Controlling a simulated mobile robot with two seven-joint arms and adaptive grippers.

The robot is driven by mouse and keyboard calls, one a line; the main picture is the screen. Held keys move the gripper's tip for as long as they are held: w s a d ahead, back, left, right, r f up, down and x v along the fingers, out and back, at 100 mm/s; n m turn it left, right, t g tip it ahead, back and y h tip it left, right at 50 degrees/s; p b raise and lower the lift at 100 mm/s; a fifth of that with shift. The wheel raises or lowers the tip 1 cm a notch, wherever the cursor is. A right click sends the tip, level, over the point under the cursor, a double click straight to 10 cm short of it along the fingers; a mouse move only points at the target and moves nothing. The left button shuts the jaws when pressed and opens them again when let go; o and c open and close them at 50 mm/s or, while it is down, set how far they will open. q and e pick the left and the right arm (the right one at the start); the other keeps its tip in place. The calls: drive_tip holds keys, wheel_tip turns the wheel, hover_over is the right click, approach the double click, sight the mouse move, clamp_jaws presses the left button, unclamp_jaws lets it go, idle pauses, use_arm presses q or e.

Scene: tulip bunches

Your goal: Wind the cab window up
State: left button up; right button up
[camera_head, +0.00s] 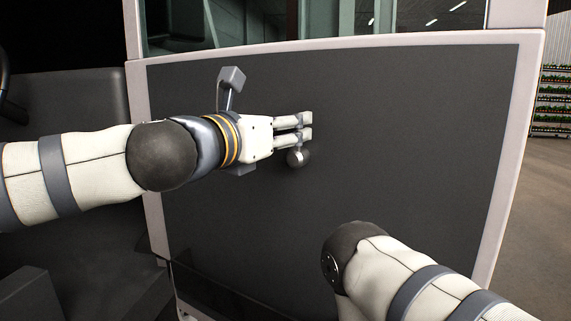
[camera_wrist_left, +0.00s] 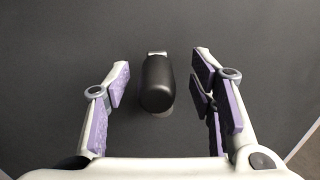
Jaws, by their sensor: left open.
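The cab door (camera_head: 430,130) has a dark inner panel in a pale frame, with the window (camera_head: 250,22) above it. A dark rounded knob (camera_head: 298,157), seemingly the winder's, stands out from the panel. My left gripper (camera_head: 308,126) is open in front of the panel, its fingers pointing right, with the knob just below them in the head view. In the left wrist view the knob (camera_wrist_left: 157,84) lies between the two spread fingers, apart from both. The winder's arm is mostly hidden. I cannot tell how high the glass stands.
A grey handle-like part (camera_head: 231,80) sticks out of the panel just above my left wrist. My right forearm fills the lower right, its gripper out of view. Racks of plants (camera_head: 553,100) stand far right. The panel's right side is clear.

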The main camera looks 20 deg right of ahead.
use_arm(q)
drive_tip(key=v, duration=0.7)
drive_tip(key=s+f+m+g+y, duration=0.2)
drive_tip(key=s+f+m, duration=0.1)
drive_tip(key=f, duration=1)
drive_tip(key=s+f+m+g+y, duration=0.15)
drive_tip(key=f+m, duration=0.25)
drive_tip(key=f, duration=0.8)
drive_tip(key=s+a+f+m+g+y, duration=0.1)
drive_tip(key=s+a+f+m+y, duration=0.2)
drive_tip(key=f, duration=0.4)
drive_tip(key=s+a+f+m+g, duration=0.1)
drive_tip(key=s+a+f+m, duration=0.2)
drive_tip(key=f, duration=0.5)
drive_tip(key=s+a+f+m+g+y, duration=0.3)
drive_tip(key=s+a+f, duration=0.7)
drive_tip(key=s+a+f+m+g+y, duration=0.1)
drive_tip(key=s+a+f+m+y, duration=0.1)
drive_tip(key=s+a+m, duration=0.2)
drive_tip(key=s+a+f+m+g+y, duration=0.2)
drive_tip(key=s+a, duration=0.9)
drive_tip(key=a, duration=0.7)
drive_tip(key=shift+f+m+y, duration=0.7)
drive_tip(key=shift+m+y, duration=0.05)
drive_tip(key=shift+m, duration=0.45)
drive_tip(key=shift+a, duration=0.15)
